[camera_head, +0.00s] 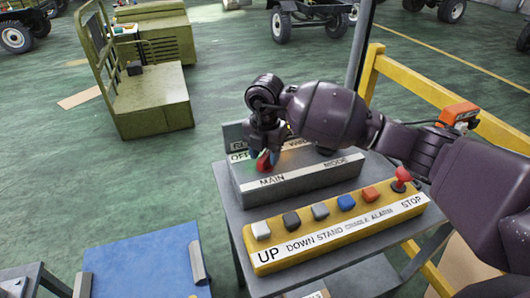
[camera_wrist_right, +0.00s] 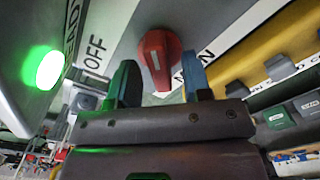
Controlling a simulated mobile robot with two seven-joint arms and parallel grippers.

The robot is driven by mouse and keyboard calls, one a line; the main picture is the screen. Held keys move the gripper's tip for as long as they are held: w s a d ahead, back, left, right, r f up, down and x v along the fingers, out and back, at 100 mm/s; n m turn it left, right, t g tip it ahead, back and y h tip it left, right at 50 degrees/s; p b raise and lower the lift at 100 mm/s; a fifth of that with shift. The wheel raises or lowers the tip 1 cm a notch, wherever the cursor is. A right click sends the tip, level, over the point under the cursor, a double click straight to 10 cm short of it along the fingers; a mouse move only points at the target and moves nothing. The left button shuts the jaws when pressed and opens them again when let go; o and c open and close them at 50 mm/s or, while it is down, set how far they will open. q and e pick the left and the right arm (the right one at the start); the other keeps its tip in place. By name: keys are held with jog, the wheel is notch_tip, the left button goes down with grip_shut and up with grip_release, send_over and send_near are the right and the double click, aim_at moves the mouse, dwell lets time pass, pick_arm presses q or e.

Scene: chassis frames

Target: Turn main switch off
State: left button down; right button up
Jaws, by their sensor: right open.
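The main switch is a red rotary knob (camera_wrist_right: 158,58) on the grey control box (camera_head: 300,180), with "OFF" printed to its left in the right wrist view. In the head view the knob (camera_head: 264,163) shows just under my right gripper (camera_head: 263,155), above the "MAIN" label. My right gripper (camera_wrist_right: 159,75) is open, with a green-tipped finger on the left of the knob and a blue-tipped finger on its right. Gaps show between the fingers and the knob, so I see no grip on it. A green lamp (camera_wrist_right: 47,68) is lit beside the OFF label. My left gripper is out of view.
A yellow button panel (camera_head: 337,234) with several buttons and a red stop knob (camera_head: 401,179) sits in front of the grey box. A yellow rail (camera_head: 420,85) stands behind on the right. A blue-topped surface (camera_head: 145,265) is at lower left. Green floor is open between them.

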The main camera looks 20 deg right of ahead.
grip_shut()
